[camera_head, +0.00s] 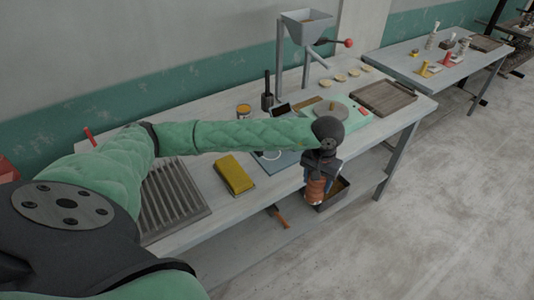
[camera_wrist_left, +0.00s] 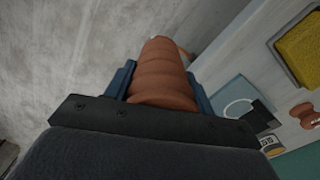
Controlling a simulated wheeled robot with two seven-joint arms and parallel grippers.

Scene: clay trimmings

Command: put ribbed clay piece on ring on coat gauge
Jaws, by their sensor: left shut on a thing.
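My left gripper (camera_head: 318,172) is shut on the ribbed clay piece (camera_head: 316,190), a reddish-brown ribbed cylinder. In the left wrist view the ribbed clay piece (camera_wrist_left: 162,72) sits between the two blue fingers of the left gripper (camera_wrist_left: 160,85). It hangs out past the front edge of the bench, apart from the surface. The coat gauge looks to be the blue-grey board (camera_head: 285,165) on the bench, partly hidden by my left arm. A pale ring (camera_head: 271,155) on it is partly covered; the ring (camera_wrist_left: 237,108) also shows in the left wrist view. My right gripper is out of view.
A yellow block (camera_head: 234,172) in a dark tray and a slatted rack (camera_head: 173,195) lie left of the board. A round grey disc (camera_head: 331,111), a wooden tray (camera_head: 384,97) and a hopper stand (camera_head: 305,35) are farther back. A dark box (camera_head: 334,200) is on the lower shelf.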

